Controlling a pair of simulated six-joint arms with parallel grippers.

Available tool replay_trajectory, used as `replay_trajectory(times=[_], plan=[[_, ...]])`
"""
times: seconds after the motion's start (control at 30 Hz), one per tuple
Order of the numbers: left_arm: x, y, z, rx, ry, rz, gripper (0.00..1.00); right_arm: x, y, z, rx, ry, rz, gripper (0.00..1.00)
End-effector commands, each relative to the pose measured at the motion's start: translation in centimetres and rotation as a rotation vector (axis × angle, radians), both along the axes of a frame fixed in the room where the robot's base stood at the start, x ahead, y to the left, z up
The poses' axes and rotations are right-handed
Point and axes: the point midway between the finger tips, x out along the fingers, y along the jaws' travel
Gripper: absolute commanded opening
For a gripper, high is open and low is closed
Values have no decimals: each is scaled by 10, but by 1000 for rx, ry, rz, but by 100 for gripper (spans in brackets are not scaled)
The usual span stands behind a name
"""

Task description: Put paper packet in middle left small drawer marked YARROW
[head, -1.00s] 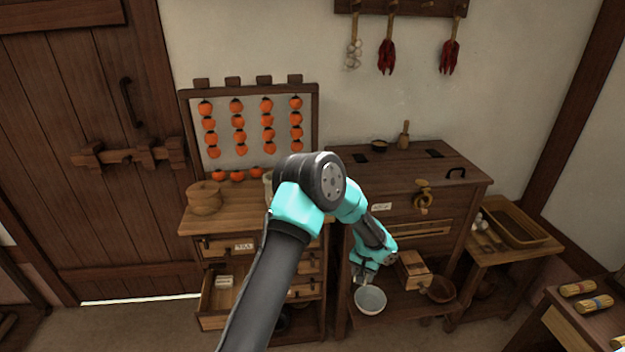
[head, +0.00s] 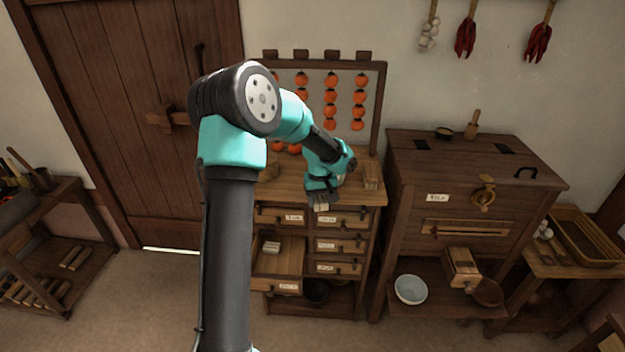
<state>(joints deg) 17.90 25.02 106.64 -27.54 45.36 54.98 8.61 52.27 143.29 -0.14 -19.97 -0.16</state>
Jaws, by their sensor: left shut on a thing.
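My left gripper (head: 322,199) is shut on a small pale packet (head: 321,207), in front of the upper part of the small-drawer cabinet. The fingers partly hide the packet. One left-column drawer (head: 277,286) of the cabinet is pulled out, and a pale block-like bundle (head: 271,247) lies inside it. The gripper is above and to the right of this open drawer. The drawers carry white labels, too small to read, so I cannot confirm which says YARROW. My right gripper is not in view.
The cabinet top (head: 372,190) is just behind the gripper, below a rack of orange fruit (head: 332,95). To the right stands a larger wooden chest (head: 465,165), with a white bowl (head: 411,289) and a wooden box (head: 461,268) on its lower shelf.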

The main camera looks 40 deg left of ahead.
Motion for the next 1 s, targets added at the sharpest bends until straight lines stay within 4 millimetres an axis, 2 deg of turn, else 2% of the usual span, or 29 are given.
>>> replay_trajectory(times=[0.03, 0.2, 0.57, 0.77, 1.0], plan=[[-11, 11, 8, 0, -2, 40, 28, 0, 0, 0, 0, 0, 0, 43], [-31, 28, 23, -2, -1, 122, 28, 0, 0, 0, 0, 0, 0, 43], [-34, 31, 25, -3, -1, 136, 28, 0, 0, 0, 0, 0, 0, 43], [-25, 40, 23, -2, 0, 137, 28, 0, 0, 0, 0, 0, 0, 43], [4, 71, 19, -2, -1, 138, 28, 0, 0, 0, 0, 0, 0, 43]])
